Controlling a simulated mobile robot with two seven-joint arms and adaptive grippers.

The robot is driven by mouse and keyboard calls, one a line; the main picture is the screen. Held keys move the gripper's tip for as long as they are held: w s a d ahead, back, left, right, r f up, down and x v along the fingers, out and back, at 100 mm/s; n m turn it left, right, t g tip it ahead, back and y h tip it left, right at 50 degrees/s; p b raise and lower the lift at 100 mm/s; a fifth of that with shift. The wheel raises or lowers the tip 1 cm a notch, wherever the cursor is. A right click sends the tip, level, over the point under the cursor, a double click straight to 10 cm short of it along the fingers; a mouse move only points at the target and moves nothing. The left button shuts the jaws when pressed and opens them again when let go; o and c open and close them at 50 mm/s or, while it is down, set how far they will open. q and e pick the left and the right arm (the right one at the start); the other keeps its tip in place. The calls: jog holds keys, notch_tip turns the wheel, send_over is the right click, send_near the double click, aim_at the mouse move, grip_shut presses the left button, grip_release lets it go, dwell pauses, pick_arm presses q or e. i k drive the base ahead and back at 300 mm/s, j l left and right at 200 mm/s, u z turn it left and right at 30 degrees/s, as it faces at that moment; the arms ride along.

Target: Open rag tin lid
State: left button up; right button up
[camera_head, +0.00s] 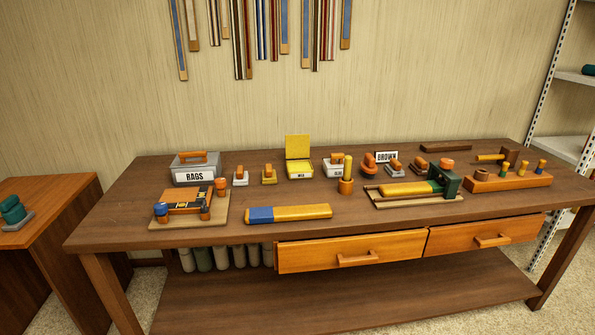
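The rag tin (194,177) stands at the back left of the wooden workbench (300,190). It is a grey box with a white label reading RAGS on its front. Its grey lid (183,160) sits on top and looks shut, with an orange bar handle (193,156) across it. Neither of my grippers is in view.
In front of the tin lies a board with an orange frame and knobs (187,203). A grey block with an orange handle (240,177) stands right of the tin, then an open yellow box (299,168). A blue-and-yellow roll (290,213) lies near the front edge.

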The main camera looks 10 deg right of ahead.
aim_at(195, 154)
jog(key=j+z, duration=0.1)
jog(key=z, duration=0.45)
jog(key=j+z, duration=0.4)
jog(key=k+j+z, duration=0.15)
jog(key=j+z, duration=0.25)
jog(key=k+j+z, duration=0.1)
jog(key=j, duration=0.25)
jog(key=k+j+z, duration=0.1)
jog(key=j, duration=0.2)
jog(key=k+j, duration=0.15)
jog(key=j, duration=0.15)
jog(key=z, duration=0.05)
